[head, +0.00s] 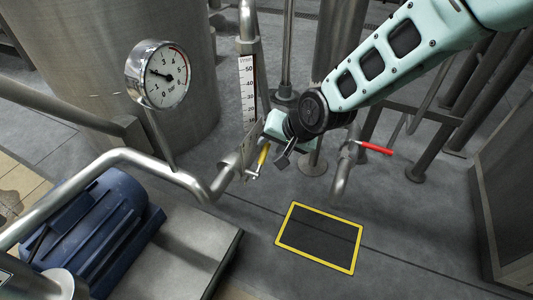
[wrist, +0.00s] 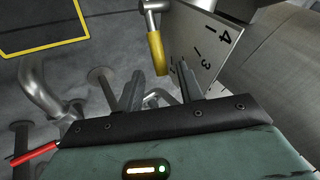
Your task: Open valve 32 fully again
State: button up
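A valve with a yellow lever (head: 263,158) sits on the pipe beside a dial plate (head: 236,163). In the wrist view the yellow lever (wrist: 156,52) hangs down from its metal stem, and the pale plate (wrist: 207,38) behind it carries the digits 4 and 3. My gripper (head: 281,160) is right beside this lever. In the wrist view my gripper (wrist: 160,70) has its two dark fingers apart, with the lever's lower end in line with the gap. I cannot tell whether it is between the fingertips or just beyond. No label reading 32 is legible.
A red-handled valve (head: 374,148) stands to the right on another pipe. A pressure gauge (head: 160,75) and a level scale (head: 247,88) rise at the left and behind. A blue motor (head: 92,232) is lower left. The floor around the yellow-framed panel (head: 319,239) is clear.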

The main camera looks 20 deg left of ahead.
aim_at(267, 147)
jog(key=shift+b+x, duration=0.65)
jog(key=shift+x, duration=1.65)
jog(key=shift+r, duration=0.1)
grip_shut()
